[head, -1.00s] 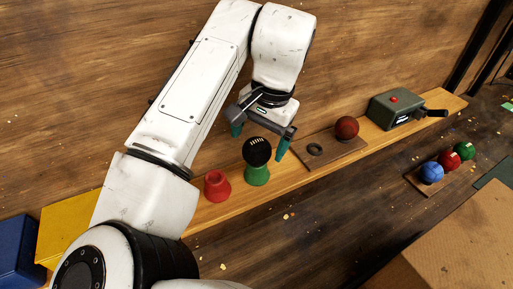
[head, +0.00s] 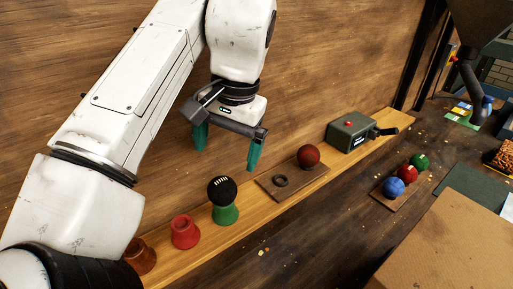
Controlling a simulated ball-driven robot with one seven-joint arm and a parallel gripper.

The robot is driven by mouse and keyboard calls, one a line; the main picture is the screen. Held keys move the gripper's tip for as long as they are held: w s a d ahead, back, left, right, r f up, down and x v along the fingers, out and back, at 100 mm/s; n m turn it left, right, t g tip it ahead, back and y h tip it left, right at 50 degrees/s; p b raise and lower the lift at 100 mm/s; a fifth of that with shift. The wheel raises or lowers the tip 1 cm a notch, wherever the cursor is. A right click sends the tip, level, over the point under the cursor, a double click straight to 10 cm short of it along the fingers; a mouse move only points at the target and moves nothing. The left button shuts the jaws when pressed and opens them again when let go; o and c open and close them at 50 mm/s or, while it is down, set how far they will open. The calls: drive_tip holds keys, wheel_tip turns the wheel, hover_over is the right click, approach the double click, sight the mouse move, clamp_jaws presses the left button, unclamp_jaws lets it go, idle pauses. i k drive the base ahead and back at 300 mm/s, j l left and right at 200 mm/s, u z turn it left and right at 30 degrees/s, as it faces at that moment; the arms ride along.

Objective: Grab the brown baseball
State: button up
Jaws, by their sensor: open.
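A reddish-brown ball (head: 309,156), the only brownish ball in view, sits on a flat brown board (head: 297,186) on the wooden shelf. A dark ring (head: 280,181) lies beside it on the same board. My gripper (head: 227,152) is open and empty, with its two teal fingers pointing down. It shows above a black ball (head: 221,188) and to the left of the reddish-brown ball, apart from both in the picture. The black ball, with white marks, rests on a green stand (head: 226,214).
A red stand (head: 185,232) and a brown stand (head: 141,256) are empty to the left. A grey-green box with a handle (head: 351,133) is right of the board. Blue (head: 394,187), red (head: 407,173) and green (head: 420,161) balls sit on another board. A wooden wall (head: 330,60) rises behind the shelf.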

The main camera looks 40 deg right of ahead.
sight(309, 155)
drive_tip(key=l+u, duration=0.25)
drive_tip(key=l, duration=0.4)
drive_tip(key=k+l+u, duration=0.15)
drive_tip(key=l+u, duration=0.15)
drive_tip(key=l, duration=0.35)
